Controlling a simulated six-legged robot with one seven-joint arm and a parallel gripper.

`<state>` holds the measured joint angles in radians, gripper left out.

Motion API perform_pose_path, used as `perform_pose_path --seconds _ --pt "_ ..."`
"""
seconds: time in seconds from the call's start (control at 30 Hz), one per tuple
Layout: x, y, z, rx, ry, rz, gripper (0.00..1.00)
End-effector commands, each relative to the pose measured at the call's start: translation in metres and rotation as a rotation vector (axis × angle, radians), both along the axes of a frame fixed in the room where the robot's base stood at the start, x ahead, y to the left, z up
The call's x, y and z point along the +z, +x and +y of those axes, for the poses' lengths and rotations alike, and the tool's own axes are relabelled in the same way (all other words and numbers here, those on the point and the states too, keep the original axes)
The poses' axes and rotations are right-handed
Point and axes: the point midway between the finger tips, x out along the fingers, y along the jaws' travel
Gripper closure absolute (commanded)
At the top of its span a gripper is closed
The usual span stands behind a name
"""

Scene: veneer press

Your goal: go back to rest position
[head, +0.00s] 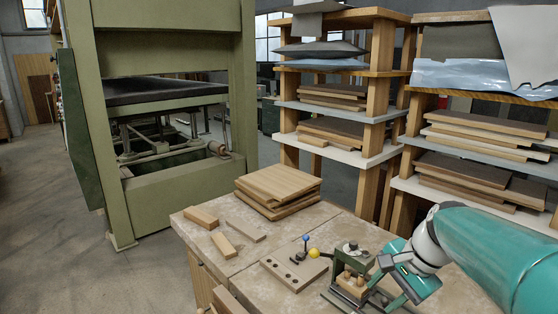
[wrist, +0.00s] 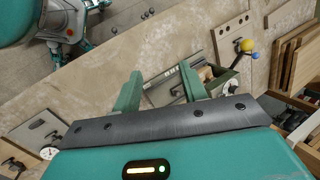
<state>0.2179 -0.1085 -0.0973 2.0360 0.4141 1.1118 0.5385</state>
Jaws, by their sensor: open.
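My gripper (wrist: 160,75) is open and empty. Its two green fingers stand apart in the wrist view, with a strip of bare bench top and part of a small green bench device (wrist: 216,80) beyond them. In the head view my teal arm comes in from the right and the gripper is over the workbench (head: 335,228), close to the green device (head: 350,262). The arm partly covers the near right part of the bench. I cannot tell the exact gap between the fingers and the device.
A holed board (head: 292,267) with blue and yellow knobs lies left of the device. Wood blocks (head: 222,244) and stacked boards (head: 278,186) lie farther left and back. Loaded shelves (head: 340,153) stand behind; a green press (head: 175,200) stands left. The floor at far left is clear.

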Motion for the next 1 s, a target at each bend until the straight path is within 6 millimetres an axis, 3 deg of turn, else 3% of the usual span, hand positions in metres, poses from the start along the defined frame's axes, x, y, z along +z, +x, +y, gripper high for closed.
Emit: perform_pose_path --seconds 0.2,0.5,0.7,1.0 --pt "0.012 -0.060 0.034 0.322 -0.221 -0.150 0.58" --pt "0.007 -0.129 0.056 0.736 -0.535 -0.330 0.58" --pt "0.002 -0.147 0.059 0.872 -0.648 -0.383 0.58" --pt "0.001 -0.148 0.058 0.883 -0.656 -0.384 0.58"
